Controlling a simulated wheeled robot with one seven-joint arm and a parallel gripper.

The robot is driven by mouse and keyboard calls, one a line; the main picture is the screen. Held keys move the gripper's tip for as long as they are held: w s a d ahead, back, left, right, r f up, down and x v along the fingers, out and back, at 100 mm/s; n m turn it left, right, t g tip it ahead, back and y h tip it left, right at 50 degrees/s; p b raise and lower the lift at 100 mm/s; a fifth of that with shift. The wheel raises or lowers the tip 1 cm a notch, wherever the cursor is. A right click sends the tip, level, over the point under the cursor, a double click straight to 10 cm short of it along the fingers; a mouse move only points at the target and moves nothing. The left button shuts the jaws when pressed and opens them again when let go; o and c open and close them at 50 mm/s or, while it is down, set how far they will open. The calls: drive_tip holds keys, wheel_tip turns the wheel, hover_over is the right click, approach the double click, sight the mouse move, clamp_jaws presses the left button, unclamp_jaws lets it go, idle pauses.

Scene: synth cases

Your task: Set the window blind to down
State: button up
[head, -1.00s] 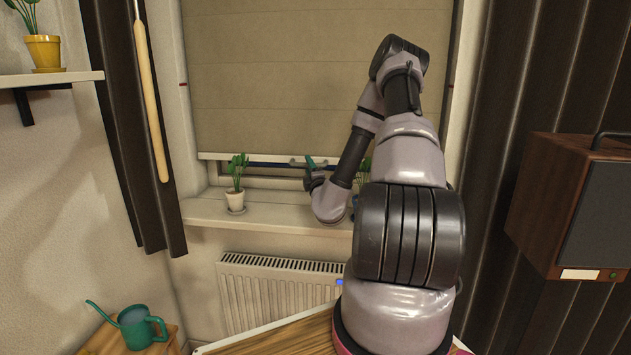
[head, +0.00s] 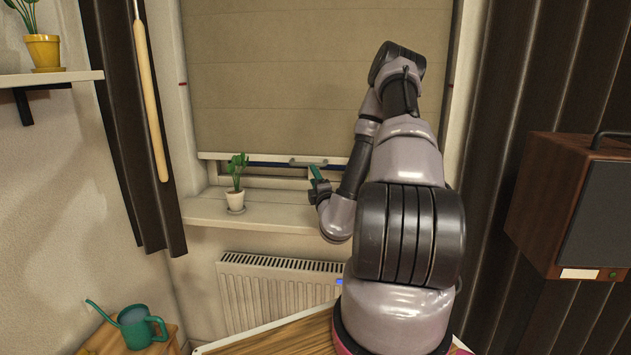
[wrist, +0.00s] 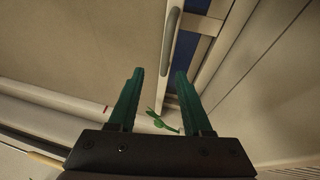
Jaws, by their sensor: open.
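The window blind (head: 270,90) is a beige fabric sheet that covers most of the window. Its pale bottom rail (head: 240,156) hangs a little above the sill, with a narrow gap under it. A grey bar handle (head: 308,162) is on the rail; it also shows in the wrist view (wrist: 171,38). My gripper (head: 316,172) with green fingers is just below and right of the handle, apart from it. In the wrist view my gripper (wrist: 158,74) is open and empty, with the handle beyond the fingertips. My arm hides the right part of the rail.
A small potted plant (head: 235,185) stands on the window sill (head: 270,215), left of my gripper. A radiator (head: 275,290) is below. A wooden wand (head: 150,90) hangs by the dark left curtain (head: 125,120). A wooden speaker-like box (head: 560,200) is at right.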

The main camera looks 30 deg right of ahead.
drive_tip(key=shift+s+a+f, duration=0.1)
drive_tip(key=shift+s, duration=0.5)
